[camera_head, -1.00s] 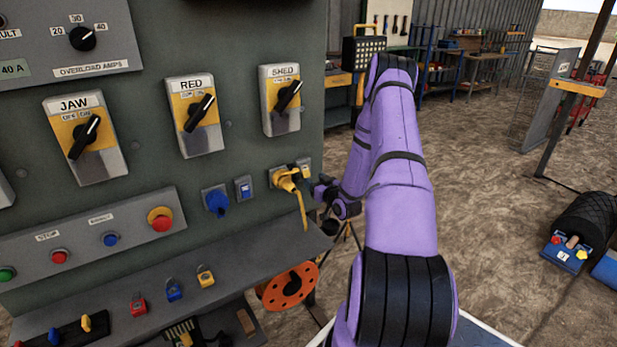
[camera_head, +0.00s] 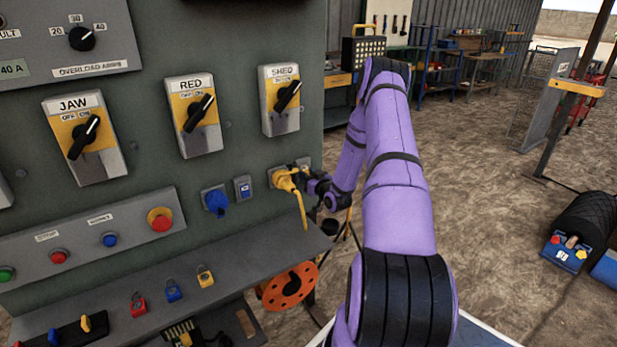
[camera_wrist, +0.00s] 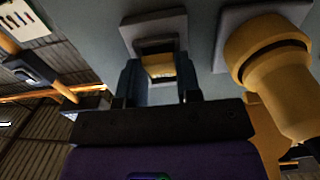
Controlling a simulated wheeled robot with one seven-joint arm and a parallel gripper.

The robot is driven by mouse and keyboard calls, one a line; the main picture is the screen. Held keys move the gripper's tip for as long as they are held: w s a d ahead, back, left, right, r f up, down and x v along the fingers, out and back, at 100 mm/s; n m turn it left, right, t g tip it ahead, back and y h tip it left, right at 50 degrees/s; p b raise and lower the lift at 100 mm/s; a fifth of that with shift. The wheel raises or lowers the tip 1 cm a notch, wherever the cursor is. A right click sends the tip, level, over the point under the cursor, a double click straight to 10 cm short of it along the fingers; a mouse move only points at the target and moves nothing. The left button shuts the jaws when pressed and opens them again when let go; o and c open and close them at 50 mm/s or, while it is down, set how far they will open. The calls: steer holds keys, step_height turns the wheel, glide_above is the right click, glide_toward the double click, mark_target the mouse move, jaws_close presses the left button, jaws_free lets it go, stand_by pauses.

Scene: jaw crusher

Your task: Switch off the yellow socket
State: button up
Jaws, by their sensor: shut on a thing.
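The yellow socket with its yellow plug (camera_head: 286,181) is on the panel's right edge, its cable hanging down. The plug (camera_wrist: 270,60) also fills the upper right of the wrist view. Left of it there is a small switch with a yellow rocker (camera_wrist: 159,67) in a grey plate (camera_wrist: 151,27). My gripper (camera_wrist: 158,84) is at this switch, one finger on each side of the rocker, shut on it. In the head view my gripper (camera_head: 308,181) is just right of the plug; its fingertips and most of the switch are hidden there.
A blue socket (camera_head: 215,200) and its blue switch (camera_head: 243,187) are left of the yellow socket. A sloping shelf (camera_head: 235,258) with padlocks juts out below. An orange reel (camera_head: 290,287) hangs under it. Open ground lies to the right.

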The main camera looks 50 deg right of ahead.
steer(key=shift+w+f+t+h, duration=0.1)
steer(key=shift+f+t+h, duration=0.15)
steer(key=shift+t, duration=0.7)
steer(key=shift+w+f+t+h, duration=0.1)
steer(key=shift+f+t+h, duration=0.1)
steer(key=shift+t, duration=0.75)
steer(key=o, duration=0.9)
steer(key=v, duration=1)
steer(key=shift+s+f, duration=0.1)
steer(key=shift+s, duration=0.3)
steer(key=shift+s, duration=0.1)
